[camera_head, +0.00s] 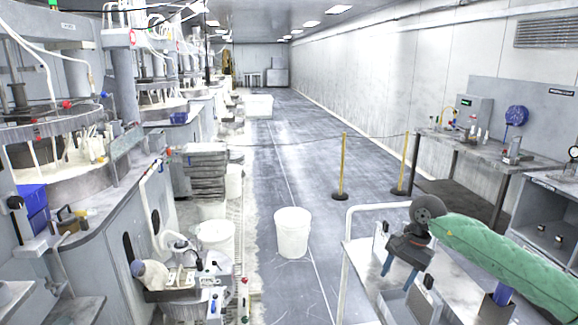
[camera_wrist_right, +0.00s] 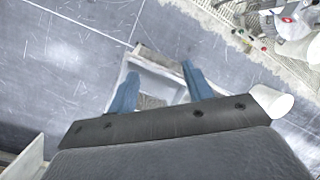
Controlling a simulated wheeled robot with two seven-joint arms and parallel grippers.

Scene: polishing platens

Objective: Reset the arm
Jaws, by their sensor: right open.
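My right arm comes in from the right in the head view, in a green sleeve. My right gripper (camera_head: 400,272) hangs downward over the white cart at the lower right. Its two blue fingers are apart with nothing between them. In the right wrist view the fingers of my right gripper (camera_wrist_right: 160,72) are also spread, with part of a white frame and the floor beyond them. My left gripper is not in either view.
The white cart (camera_head: 352,258) stands under my right gripper. A white bucket (camera_head: 292,234) stands on the floor in the middle. Yellow posts (camera_head: 343,168) carry a rope across the aisle. A workbench (camera_head: 478,150) is along the right wall; polishing machines line the left.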

